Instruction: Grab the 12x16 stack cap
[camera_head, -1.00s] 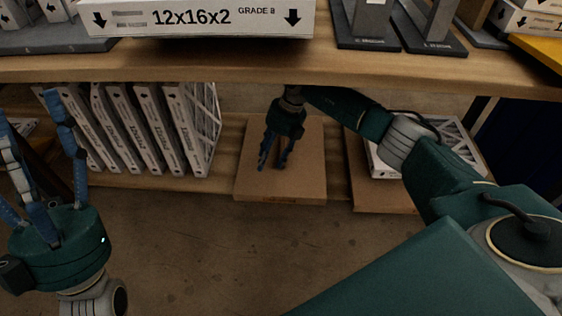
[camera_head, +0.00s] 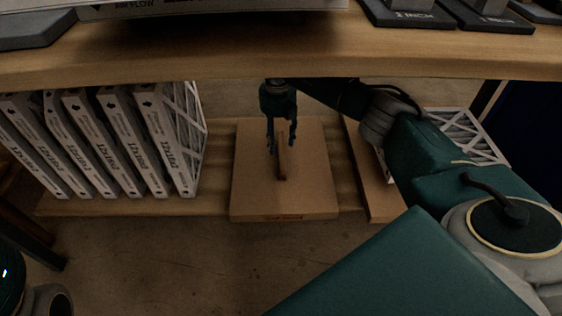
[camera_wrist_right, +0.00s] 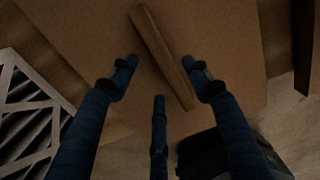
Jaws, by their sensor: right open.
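A brown cardboard cap (camera_head: 250,190) with a raised bar handle (camera_head: 282,170) lies on the lower shelf in the head view. No size marking on it is readable. My right gripper (camera_head: 282,145) is above the cap at the far end of the handle. In the right wrist view the fingers of the gripper (camera_wrist_right: 160,75) are spread, with the handle (camera_wrist_right: 155,40) running between them and nothing held. Whether a finger touches the cap cannot be told.
Several white-framed filters (camera_head: 125,145) lean in a row left of the cap. A second cardboard panel (camera_head: 372,180) and a filter (camera_head: 465,140) lie to the right, partly behind my right arm. The upper shelf (camera_head: 200,58) overhangs the cap, with a box (camera_head: 200,8) on it.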

